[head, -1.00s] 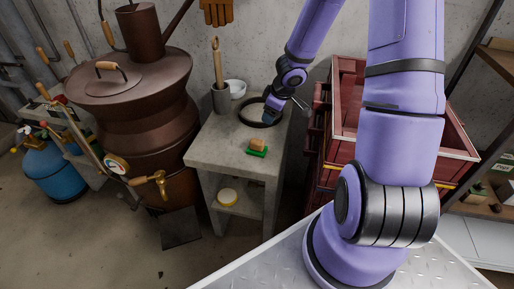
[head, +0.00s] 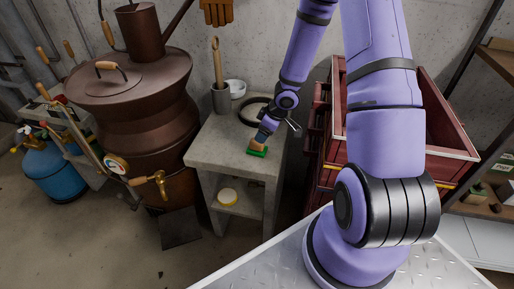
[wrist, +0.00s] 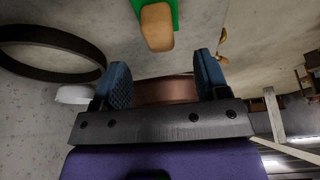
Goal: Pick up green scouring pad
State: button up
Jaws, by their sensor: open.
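The green scouring pad (head: 257,152) lies flat on the concrete side table (head: 226,156), near its front right edge. A tan block (head: 257,143) sits on top of the pad. In the wrist view the pad (wrist: 173,8) is at the top edge, partly cut off and partly covered by the tan block (wrist: 157,27). My gripper (head: 263,137) is just above and behind the block in the head view. In the wrist view my gripper (wrist: 159,80) has its two blue fingers spread apart with nothing between them.
A dark ring (head: 249,112), a grey holder (head: 220,98) with a wooden-handled tool and a white bowl (head: 236,88) stand at the table's back.

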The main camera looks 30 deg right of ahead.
jog(key=shift+x, duration=3.3)
jog(key=c, duration=1)
jog(key=shift+c, duration=0.2)
jog(key=shift+w+r, duration=0.1)
jog(key=shift+r, duration=4.95)
